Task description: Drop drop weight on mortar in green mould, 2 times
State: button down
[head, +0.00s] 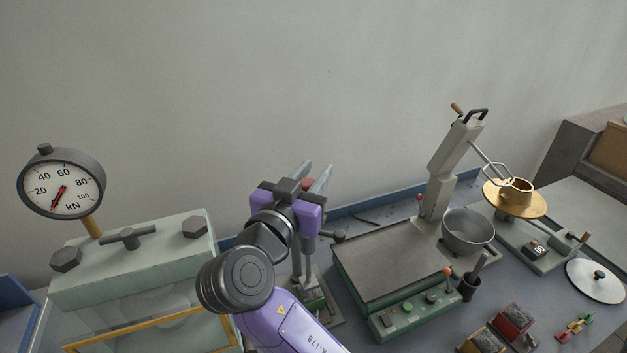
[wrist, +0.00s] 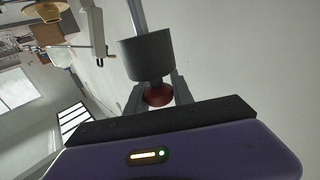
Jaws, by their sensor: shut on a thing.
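The drop weight is a dark grey cylinder (wrist: 147,56) with a red knob (wrist: 158,96) in the wrist view, on a pale rod (wrist: 137,18). My gripper (wrist: 158,92) is shut on the red knob, one finger on each side. In the head view my gripper (head: 318,175) is over a narrow stand with grey columns (head: 297,262) and a green base (head: 318,298). My arm covers much of this stand. I cannot make out the green mould or its mortar in either view.
A press with a kN dial gauge (head: 61,187) stands at the left. A mixer with a steel bowl (head: 468,232) stands right of the stand. A brass cone (head: 516,190) sits on a brass disc further right.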

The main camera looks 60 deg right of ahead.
notch_tip(320, 180, up, 5)
jog(key=shift+f+p, duration=0.2)
jog(key=shift+p, duration=0.3)
jog(key=c, duration=1.1)
grip_release()
jog(key=shift+r, duration=0.1)
jog(key=shift+a+f, duration=0.1)
jog(key=shift+f, duration=0.1)
jog(key=shift+a, duration=0.3)
jog(key=s+a+b, duration=0.1)
jog(key=a+b, duration=0.1)
jog(key=a, duration=0.5)
jog(key=shift+s, duration=0.25)
